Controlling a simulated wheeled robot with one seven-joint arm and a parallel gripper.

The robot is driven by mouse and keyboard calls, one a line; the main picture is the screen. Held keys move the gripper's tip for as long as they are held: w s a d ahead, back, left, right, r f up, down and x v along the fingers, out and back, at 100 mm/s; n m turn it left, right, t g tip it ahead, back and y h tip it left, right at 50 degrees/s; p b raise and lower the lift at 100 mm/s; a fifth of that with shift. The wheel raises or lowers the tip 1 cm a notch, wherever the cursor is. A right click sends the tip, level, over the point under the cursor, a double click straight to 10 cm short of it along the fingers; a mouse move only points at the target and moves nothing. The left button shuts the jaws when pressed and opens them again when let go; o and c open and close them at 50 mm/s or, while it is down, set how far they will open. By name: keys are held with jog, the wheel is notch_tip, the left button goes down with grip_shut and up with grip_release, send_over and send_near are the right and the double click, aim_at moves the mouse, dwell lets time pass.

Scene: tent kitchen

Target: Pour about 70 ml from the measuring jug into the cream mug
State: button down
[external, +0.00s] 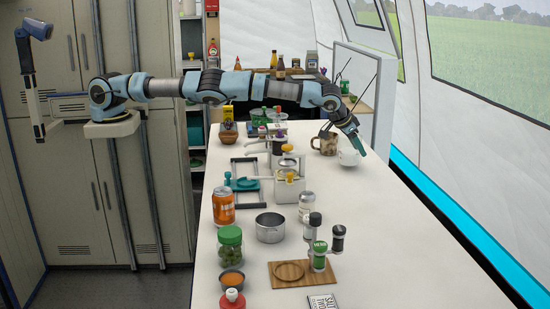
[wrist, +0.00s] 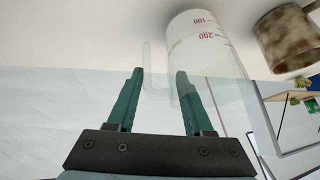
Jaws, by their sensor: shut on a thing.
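The measuring jug (wrist: 200,50) is whitish and see-through, with red marks reading 100 and 200. Its clear handle lies between the fingers of my gripper (wrist: 158,75), which is shut on it. In the external view the jug (external: 349,158) shows as a small white shape under my gripper (external: 355,143), low over the far right of the counter. I cannot tell whether it touches the counter. A mottled brown-and-cream mug (external: 325,144) stands just left of the jug; it also shows in the wrist view (wrist: 288,40) at the upper right. The mug's inside and the jug's liquid level are not clear.
The white counter (external: 410,240) is clear on its right side. A white canister (external: 289,185), an orange can (external: 223,207), a metal pot (external: 270,228), a green-lidded jar (external: 230,248) and a wooden board (external: 290,283) stand left and nearer.

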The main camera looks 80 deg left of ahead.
jog(key=shift+s+a+r+n+h+p, duration=0.2)
jog(key=shift+a+r+h+p, duration=0.35)
jog(key=shift+p, duration=0.75)
jog(key=shift+s+a+r+n+h+p, duration=0.1)
jog(key=shift+a+r+n+h+p, duration=0.15)
jog(key=shift+r+p, duration=0.75)
jog(key=s+a+r+n+t+h+b, duration=0.2)
jog(key=a+r+h+b, duration=0.2)
jog(key=b, duration=1.2)
jog(key=shift+a+r+n+t+h, duration=0.15)
jog(key=shift+a+n+t+h, duration=0.2)
jog(key=shift+a+h, duration=1.05)
jog(key=shift+a+r+h+b, duration=0.25)
jog(key=shift+r+h+b, duration=0.1)
jog(key=shift+b, duration=0.65)
jog(key=shift+s+a+r+n+t+h+b, duration=0.2)
jog(key=shift+a+r+n+t+h+b, duration=0.6)
jog(key=shift+b, duration=1.25)
jog(key=shift+g, duration=0.25)
